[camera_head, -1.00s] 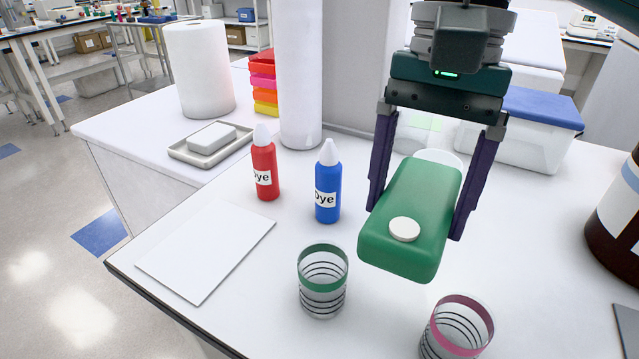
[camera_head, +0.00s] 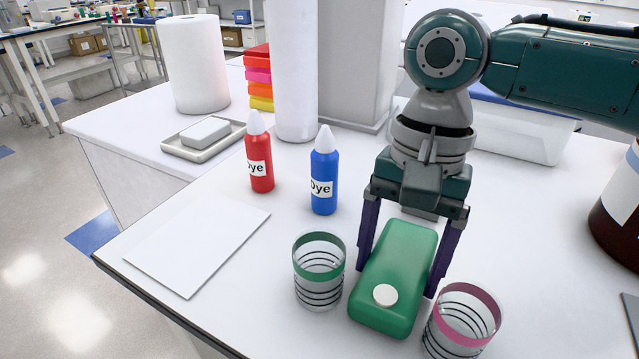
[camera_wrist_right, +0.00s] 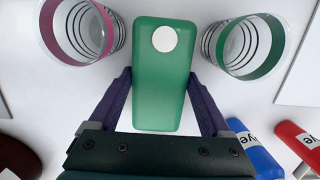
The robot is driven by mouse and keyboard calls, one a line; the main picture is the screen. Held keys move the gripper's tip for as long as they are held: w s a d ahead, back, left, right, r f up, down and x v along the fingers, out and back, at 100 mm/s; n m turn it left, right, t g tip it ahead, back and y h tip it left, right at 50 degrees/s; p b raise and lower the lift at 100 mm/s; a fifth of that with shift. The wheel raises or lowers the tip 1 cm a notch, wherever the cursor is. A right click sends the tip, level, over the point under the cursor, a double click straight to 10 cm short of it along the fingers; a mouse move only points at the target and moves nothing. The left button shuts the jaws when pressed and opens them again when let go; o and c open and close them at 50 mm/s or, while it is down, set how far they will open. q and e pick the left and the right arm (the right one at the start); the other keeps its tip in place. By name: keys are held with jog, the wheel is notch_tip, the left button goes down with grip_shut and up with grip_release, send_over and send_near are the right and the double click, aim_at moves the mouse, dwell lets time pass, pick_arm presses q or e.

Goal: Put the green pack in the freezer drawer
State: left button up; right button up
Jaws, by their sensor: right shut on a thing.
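The green pack (camera_head: 395,275) is a rounded green block with a white round cap. My right gripper (camera_head: 407,272) is shut on it, one dark finger along each long side. The pack is low, at or just above the white table, between a green-rimmed glass and a pink-rimmed glass; I cannot tell whether it touches the table. The right wrist view shows the pack (camera_wrist_right: 160,90) between the fingers of my right gripper (camera_wrist_right: 162,85), its cap at the far end. No freezer drawer can be made out. My left gripper is not in view.
The green-rimmed glass (camera_head: 319,272) and pink-rimmed glass (camera_head: 461,322) stand close on either side. A blue dye bottle (camera_head: 324,180) and red dye bottle (camera_head: 259,160) stand behind to the left. A brown bottle (camera_head: 617,215) is at right. A white sheet (camera_head: 200,240) lies front left.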

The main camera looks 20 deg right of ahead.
jog(key=o, duration=1.3)
jog(key=shift+f, duration=0.1)
jog(key=shift+o, duration=1.3)
